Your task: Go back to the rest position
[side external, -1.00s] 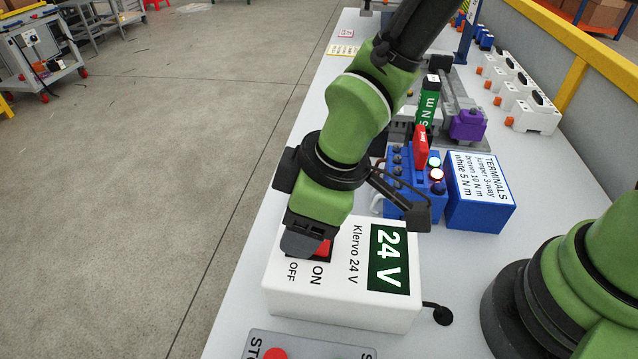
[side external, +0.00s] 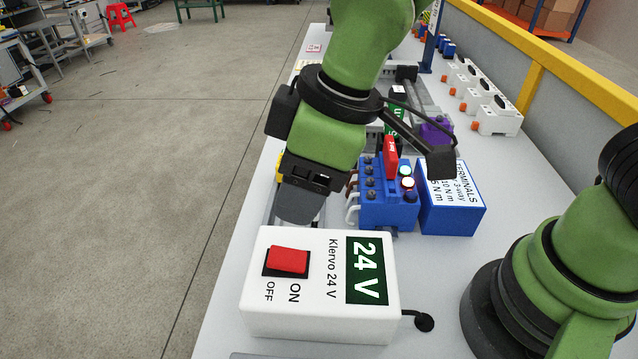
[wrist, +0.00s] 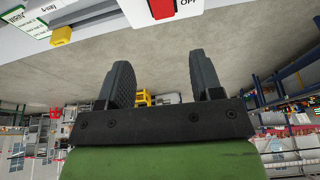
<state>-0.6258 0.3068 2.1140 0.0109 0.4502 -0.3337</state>
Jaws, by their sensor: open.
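My gripper (side external: 297,205) hangs above and behind the white Klervo 24 V box (side external: 322,318) in the side external view, clear of it. The red switch (wrist: 162,8) and part of the white box show at the top edge of the wrist view.
A blue terminal block (side external: 388,208) with a red part on it stands close to my gripper. A blue TERMINALS box (side external: 452,205) is right of it. White orange-ended units (side external: 495,118) line the right side. The bench's left edge borders open floor (side external: 150,200).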

